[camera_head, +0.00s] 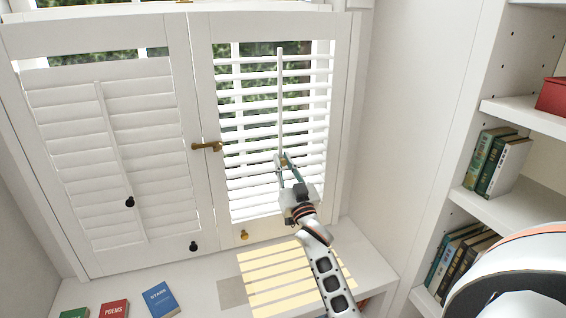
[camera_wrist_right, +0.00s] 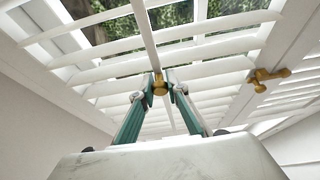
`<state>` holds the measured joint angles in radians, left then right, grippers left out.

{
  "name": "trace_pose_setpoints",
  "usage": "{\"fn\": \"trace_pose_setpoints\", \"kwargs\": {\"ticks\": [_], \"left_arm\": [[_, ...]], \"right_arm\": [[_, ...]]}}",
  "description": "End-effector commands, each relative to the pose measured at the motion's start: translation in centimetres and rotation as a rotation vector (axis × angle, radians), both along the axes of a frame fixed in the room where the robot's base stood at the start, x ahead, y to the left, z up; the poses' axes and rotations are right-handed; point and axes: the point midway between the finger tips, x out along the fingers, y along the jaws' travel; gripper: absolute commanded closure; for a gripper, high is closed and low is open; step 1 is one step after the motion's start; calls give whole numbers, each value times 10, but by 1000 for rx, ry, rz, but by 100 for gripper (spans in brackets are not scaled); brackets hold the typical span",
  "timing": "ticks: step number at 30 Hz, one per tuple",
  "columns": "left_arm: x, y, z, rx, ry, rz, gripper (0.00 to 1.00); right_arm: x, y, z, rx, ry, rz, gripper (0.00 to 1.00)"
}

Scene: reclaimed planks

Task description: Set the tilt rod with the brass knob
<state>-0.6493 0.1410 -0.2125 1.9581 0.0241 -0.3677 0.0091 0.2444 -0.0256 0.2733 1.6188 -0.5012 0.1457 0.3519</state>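The white tilt rod (camera_head: 280,95) runs down the middle of the right shutter panel (camera_head: 341,120), whose slats stand open with greenery showing between them. It also shows in the right wrist view (camera_wrist_right: 146,38). The rod's brass knob (camera_wrist_right: 159,87) sits between the fingertips of my right gripper (camera_wrist_right: 160,92), which appear closed on it from both sides. In the head view my right gripper (camera_head: 283,161) reaches up to the rod's lower end and largely hides the knob. My left gripper is not in view.
The left panel's rod (camera_head: 109,125) ends in a black knob (camera_head: 129,202); its slats are nearly shut. A brass latch (camera_head: 207,146) sits between the panels. A black knob (camera_head: 193,246) and a brass knob (camera_head: 244,235) sit low. Books (camera_head: 160,299) lie below; a bookcase (camera_head: 495,208) stands right.

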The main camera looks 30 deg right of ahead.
Motion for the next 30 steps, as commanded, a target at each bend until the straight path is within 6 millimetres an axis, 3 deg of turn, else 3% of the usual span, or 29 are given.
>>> {"fn": "trace_pose_setpoints", "kwargs": {"ticks": [8, 17, 26, 27, 29, 30], "left_arm": [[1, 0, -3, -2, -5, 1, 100], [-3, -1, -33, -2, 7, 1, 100], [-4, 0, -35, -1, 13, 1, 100], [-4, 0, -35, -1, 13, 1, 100], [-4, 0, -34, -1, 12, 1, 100], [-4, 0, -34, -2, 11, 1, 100]], "right_arm": [[0, 0, -8, 0, 1, 0, 100], [0, 0, -50, 1, 1, 0, 100], [0, 0, -52, 0, 5, 0, 100], [0, 0, -52, 0, 5, 0, 81], [0, 0, -52, 1, 5, 0, 68], [0, 0, -52, 1, 5, 0, 68]]}}
